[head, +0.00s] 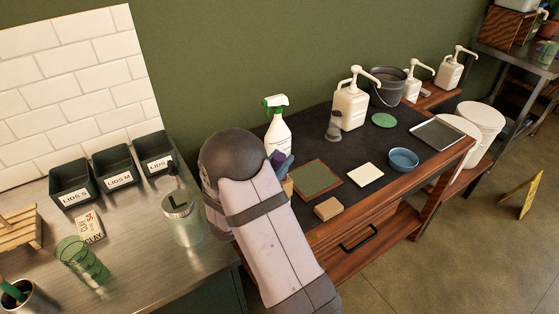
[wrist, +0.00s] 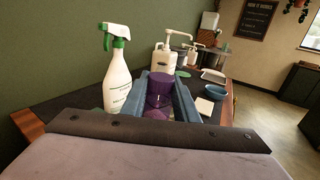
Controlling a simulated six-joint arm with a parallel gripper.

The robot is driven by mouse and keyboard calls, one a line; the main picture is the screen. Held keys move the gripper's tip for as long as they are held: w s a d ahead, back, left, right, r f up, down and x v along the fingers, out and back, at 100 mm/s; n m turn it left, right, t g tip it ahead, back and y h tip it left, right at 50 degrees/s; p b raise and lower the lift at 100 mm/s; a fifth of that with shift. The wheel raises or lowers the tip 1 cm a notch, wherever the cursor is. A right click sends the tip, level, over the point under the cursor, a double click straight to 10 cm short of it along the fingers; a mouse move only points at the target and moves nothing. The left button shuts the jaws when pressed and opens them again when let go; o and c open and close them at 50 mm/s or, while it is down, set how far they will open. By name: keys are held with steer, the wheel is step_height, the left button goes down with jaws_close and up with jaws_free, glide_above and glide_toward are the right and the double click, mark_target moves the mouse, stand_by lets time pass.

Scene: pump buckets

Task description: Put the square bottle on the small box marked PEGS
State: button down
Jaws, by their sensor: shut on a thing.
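My gripper (wrist: 160,84) has its blue fingers closed on a purple bottle (wrist: 159,100), seen from behind between them in the wrist view. Whether this bottle is square I cannot tell. In the head view my gripper (head: 281,160) is mostly hidden behind my arm, with a bit of the purple bottle (head: 276,157) showing. A tan box edge (head: 287,186) shows just below the fingers, largely hidden by my arm; whether bottle and box touch I cannot tell. No PEGS marking is readable in either view.
A green-and-white spray bottle (head: 278,131) stands close behind my gripper. A framed green board (head: 316,178), tan block (head: 328,208), white tile (head: 365,174) and blue bowl (head: 403,159) lie to the right. A pump bottle (head: 350,106) stands farther back. A CLAY box (head: 90,228) is at left.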

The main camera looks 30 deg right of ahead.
steer(key=shift+f, duration=0.2)
steer(key=c, duration=1.4)
jaws_free()
steer(key=shift+r, duration=0.2)
steer(key=shift+b+v, duration=1.45)
steer(key=shift+v, duration=4.55)
